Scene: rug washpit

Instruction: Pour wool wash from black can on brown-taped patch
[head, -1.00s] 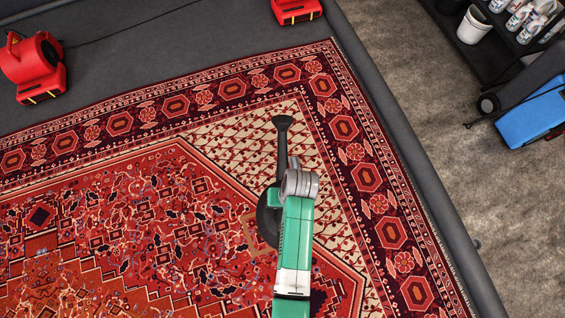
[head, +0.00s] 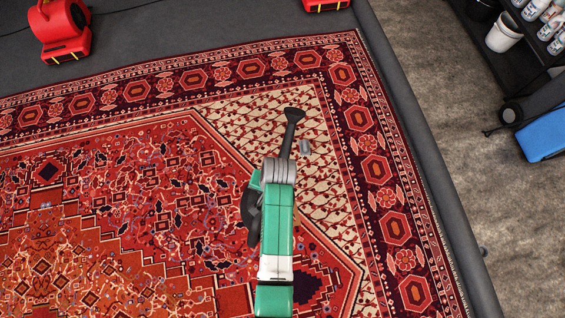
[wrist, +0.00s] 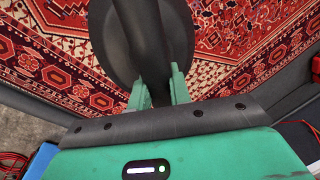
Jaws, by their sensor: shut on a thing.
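The black can (head: 251,208) is held above the rug by my green gripper (head: 256,182). In the head view its long spout points up the picture and leans right, ending in a flared tip (head: 291,116). The can body sits left of my wrist, partly covered by it. In the wrist view the round black can (wrist: 117,45) fills the top middle, and the green fingers close on its dark handle (wrist: 150,65). The brown-taped patch cannot be made out now; my arm seems to cover it. No liquid is visible.
The patterned red rug (head: 130,190) lies flat in the grey pit, whose rim (head: 425,140) runs along the right. Red blowers (head: 62,30) stand at the back. Beyond the rim are a white bucket (head: 502,33), bottles on a rack and a blue object (head: 543,135).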

